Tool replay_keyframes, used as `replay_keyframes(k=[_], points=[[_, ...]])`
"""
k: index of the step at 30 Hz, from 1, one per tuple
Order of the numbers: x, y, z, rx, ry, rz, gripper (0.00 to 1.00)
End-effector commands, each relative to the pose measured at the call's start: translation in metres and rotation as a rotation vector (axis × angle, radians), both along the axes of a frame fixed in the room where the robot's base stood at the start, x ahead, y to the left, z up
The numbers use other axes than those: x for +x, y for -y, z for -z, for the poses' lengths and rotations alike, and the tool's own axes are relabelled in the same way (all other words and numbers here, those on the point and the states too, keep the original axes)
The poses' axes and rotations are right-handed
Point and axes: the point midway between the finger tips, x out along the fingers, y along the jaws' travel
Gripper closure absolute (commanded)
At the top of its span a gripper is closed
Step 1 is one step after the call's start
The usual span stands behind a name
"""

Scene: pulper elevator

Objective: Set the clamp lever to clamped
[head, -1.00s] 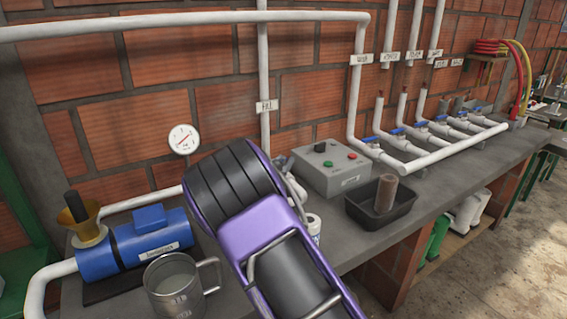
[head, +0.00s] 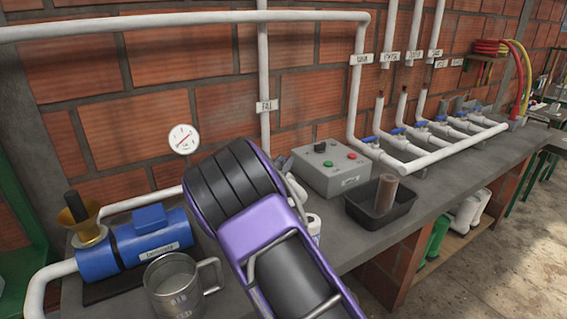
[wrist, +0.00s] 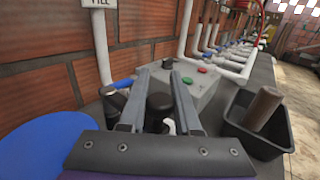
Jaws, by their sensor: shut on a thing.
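In the wrist view, my gripper (wrist: 160,74) has its two grey fingers on either side of a dark, rounded upright grip (wrist: 160,104), and it is shut on it. This grip appears to be the clamp lever's handle. Its lower part and base are hidden by the gripper, so I cannot tell the lever's setting. In the head view, my purple and black arm covers the gripper and the lever.
A grey control box (head: 331,168) with red and green buttons stands just beyond the gripper. A black tray (head: 381,212) holding a brown cylinder is to its right. A metal mug (head: 172,290) and a blue motor-like unit (head: 135,245) stand left of my arm. White pipes run along the wall.

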Motion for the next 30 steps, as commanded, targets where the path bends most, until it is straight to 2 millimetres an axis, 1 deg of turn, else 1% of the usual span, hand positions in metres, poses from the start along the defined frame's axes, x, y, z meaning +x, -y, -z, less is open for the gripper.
replay_keyframes(k=[7, 11, 25, 30], points=[[0.000, -0.001, 0.000, 0.000, 0.000, 0.003, 1.00], [-0.001, -0.003, -0.003, -0.001, 0.006, 0.036, 1.00], [-0.015, -0.019, -0.002, 0.000, 0.009, 0.325, 1.00], [-0.018, -0.022, -0.002, 0.001, 0.006, 0.386, 1.00]])
